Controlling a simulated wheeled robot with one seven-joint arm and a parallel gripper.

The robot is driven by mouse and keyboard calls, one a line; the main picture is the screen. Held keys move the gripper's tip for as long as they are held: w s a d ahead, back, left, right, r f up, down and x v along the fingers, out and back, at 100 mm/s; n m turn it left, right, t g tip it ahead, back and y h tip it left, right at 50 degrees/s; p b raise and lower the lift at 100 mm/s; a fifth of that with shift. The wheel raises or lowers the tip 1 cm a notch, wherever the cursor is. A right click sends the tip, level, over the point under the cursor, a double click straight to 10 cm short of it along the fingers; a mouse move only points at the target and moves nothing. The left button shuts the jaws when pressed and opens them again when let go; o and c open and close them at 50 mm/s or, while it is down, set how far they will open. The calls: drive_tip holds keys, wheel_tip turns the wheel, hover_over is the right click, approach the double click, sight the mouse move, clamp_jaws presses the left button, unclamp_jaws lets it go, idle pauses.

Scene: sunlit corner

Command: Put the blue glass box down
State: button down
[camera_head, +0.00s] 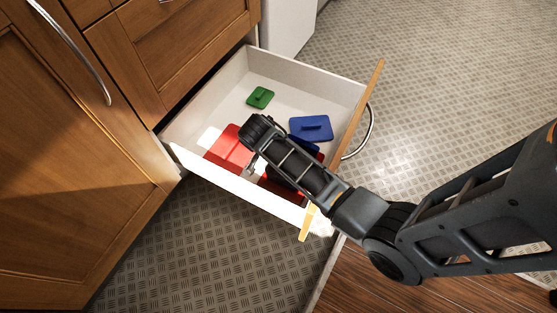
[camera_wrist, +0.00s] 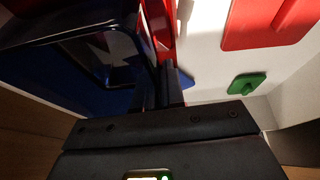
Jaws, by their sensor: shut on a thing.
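The blue glass box (camera_wrist: 22,78) fills the left of the wrist view, dark blue and close to the camera. My gripper (camera_wrist: 168,84) is shut on its wall, at the box's right side. In the head view, my arm reaches over the open drawer and hides most of the box. A bit of blue (camera_head: 306,144) shows beside my forearm, probably part of it. I cannot tell whether the box touches the drawer floor.
The white drawer (camera_head: 226,92) holds a green lid (camera_head: 260,97), a blue lid (camera_head: 311,128), a red lid (camera_head: 229,149) and a red thing (camera_head: 272,185) partly under my arm. Bare drawer floor shows near the back. The wooden drawer front (camera_head: 370,95) stands at the right.

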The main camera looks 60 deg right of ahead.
drive_tip(key=shift+f+b, duration=0.7)
drive_tip(key=shift+f, duration=1)
drive_tip(key=shift+f, duration=0.4)
drive_tip(key=shift+f+b, duration=0.1)
drive_tip(key=shift+b, duration=0.2)
